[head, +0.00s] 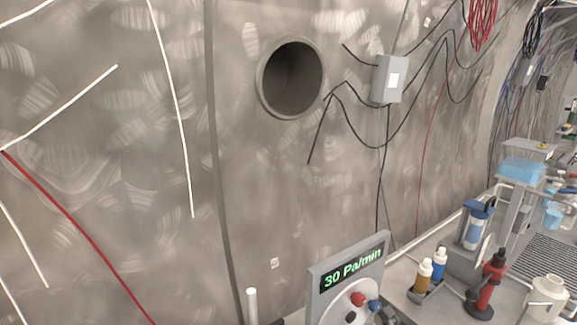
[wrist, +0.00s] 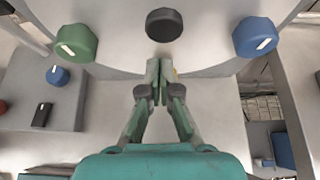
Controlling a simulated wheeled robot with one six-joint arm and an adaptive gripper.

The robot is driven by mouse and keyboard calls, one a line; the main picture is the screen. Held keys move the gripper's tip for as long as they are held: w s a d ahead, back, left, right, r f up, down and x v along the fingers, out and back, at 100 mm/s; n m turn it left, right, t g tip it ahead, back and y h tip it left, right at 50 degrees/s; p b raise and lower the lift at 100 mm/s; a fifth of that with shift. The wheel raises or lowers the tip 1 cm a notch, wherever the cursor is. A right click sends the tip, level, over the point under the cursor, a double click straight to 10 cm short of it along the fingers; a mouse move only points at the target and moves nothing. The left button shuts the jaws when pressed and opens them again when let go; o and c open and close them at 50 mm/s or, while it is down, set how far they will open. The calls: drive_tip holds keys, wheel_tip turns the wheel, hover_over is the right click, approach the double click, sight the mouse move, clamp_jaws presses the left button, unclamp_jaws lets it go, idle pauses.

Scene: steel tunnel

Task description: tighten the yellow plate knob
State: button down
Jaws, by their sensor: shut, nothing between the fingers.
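The round pale plate (wrist: 205,62) fills the top of the wrist view, with a green knob (wrist: 76,43), a black knob (wrist: 164,24) and a blue knob (wrist: 255,37) on it. My gripper (wrist: 160,68) is shut, its fingertips at the plate's lower edge below the black knob. A small yellowish patch (wrist: 176,72) shows just right of the fingertips. It may be the yellow knob, mostly hidden by the fingers; I cannot tell whether they touch it. In the head view the plate (head: 337,306) stands under a display (head: 353,265) reading 30 Pa/min, with a red knob (head: 358,299) showing.
A bench (head: 405,301) at the right holds bottles (head: 424,276), a red and black stand (head: 489,285) and a white container (head: 547,297). A grey panel (wrist: 45,95) with small knobs lies left in the wrist view. Cables hang along the curved wall.

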drive_tip(key=shift+f, duration=0.25)
idle(0.3)
drive_tip(key=shift+w+d, duration=0.2)
drive_tip(key=shift+d, duration=0.15)
drive_tip(key=shift+r, duration=0.1)
drive_tip(key=s+d, duration=0.3)
drive_tip(key=s, duration=0.2)
drive_tip(key=shift+d+r, duration=0.15)
drive_tip(key=shift+r, duration=0.2)
idle(0.5)
